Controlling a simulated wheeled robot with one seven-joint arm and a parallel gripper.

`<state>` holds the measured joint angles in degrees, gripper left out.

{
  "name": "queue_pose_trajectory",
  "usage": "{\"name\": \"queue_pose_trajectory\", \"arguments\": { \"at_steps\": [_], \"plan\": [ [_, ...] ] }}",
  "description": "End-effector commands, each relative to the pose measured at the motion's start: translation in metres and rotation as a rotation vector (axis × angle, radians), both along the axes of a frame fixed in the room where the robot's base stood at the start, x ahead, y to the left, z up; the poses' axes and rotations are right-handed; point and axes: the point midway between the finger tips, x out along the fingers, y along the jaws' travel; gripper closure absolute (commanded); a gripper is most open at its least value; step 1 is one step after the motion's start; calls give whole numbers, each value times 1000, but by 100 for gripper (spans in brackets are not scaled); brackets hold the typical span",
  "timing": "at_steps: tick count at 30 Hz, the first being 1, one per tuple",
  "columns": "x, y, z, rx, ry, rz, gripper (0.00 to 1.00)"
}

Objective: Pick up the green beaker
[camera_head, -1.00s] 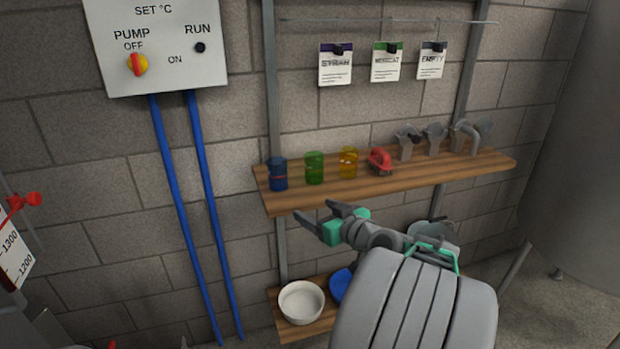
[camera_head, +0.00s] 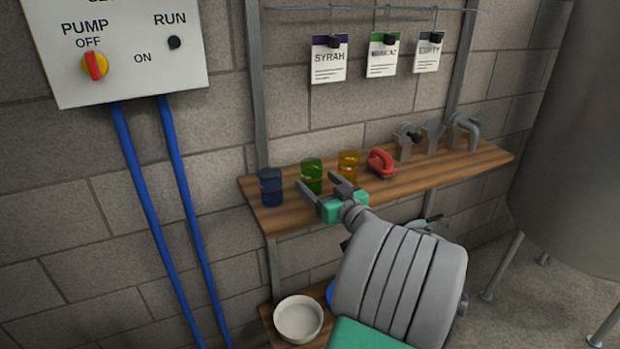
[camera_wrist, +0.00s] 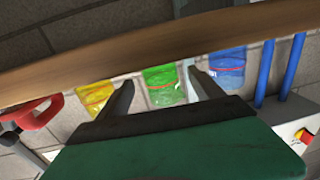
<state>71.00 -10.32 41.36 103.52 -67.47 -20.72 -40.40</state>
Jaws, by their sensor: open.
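The green beaker (camera_head: 312,174) stands on the upper wooden shelf (camera_head: 412,179), between a blue beaker (camera_head: 271,186) on its left and a yellow beaker (camera_head: 347,166) on its right. My gripper (camera_head: 324,186) is open and empty, just in front of the green beaker at the shelf's front edge. In the wrist view the picture is turned over; the green beaker (camera_wrist: 162,85) shows between the two fingers, ahead of them. The blue beaker (camera_wrist: 228,66) and yellow beaker (camera_wrist: 95,97) lie outside the fingers. I cannot tell the remaining distance exactly.
A red clamp-like object (camera_head: 381,162) and several grey metal fittings (camera_head: 432,134) stand farther right on the shelf. A white bowl (camera_head: 298,319) sits on the lower shelf. A control box (camera_head: 120,50) with blue pipes is at left, a big tank (camera_head: 575,150) at right.

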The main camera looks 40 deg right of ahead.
Motion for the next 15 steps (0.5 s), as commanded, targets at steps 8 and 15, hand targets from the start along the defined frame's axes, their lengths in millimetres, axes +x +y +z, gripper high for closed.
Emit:
{"name": "queue_pose_trajectory", "arguments": {
  "at_steps": [8,15],
  "plan": [
    [41,-8,-3,0,1,2,24],
    [40,-9,-4,0,1,-2,27]
  ]
}}
